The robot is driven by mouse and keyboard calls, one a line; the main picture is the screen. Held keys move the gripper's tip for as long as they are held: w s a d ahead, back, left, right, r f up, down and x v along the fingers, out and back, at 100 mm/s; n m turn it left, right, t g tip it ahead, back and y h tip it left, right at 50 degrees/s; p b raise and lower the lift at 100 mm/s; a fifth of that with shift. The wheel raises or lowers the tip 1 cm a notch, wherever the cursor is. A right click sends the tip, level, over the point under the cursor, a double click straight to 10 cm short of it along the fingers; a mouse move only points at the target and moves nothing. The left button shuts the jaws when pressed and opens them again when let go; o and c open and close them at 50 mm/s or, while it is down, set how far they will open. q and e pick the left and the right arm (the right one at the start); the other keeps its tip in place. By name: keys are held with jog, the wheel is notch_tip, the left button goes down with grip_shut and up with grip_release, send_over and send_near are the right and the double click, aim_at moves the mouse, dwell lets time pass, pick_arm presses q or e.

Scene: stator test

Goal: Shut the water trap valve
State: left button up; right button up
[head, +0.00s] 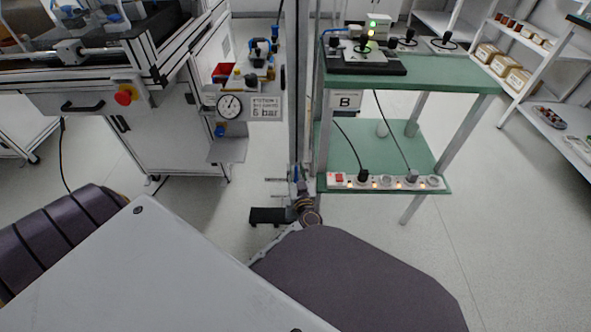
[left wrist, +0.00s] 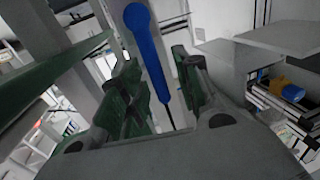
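A blue handle (left wrist: 150,50), taken to be the valve's lever, shows in the left wrist view with its rounded end at the top. My left gripper (left wrist: 157,60) is open, with one finger on each side of the handle and visible gaps between. Whether a finger touches it is unclear. In the head view a small bit of blue (head: 295,174) shows low by the grey upright post, where my left arm ends. The gripper there is small and mostly hidden by my arm. The valve's body cannot be made out. My right gripper is not in view.
The grey post (head: 297,80) stands beside a green-topped table (head: 440,75) with a power strip (head: 385,182) on its lower shelf. A workbench with a pressure gauge (head: 230,106) and red emergency button (head: 126,94) stands left. Open floor (head: 500,200) lies to the right.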

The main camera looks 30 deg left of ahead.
pick_arm(q)
jog(key=shift+w+a, duration=0.1)
dwell(0.3)
grip_shut()
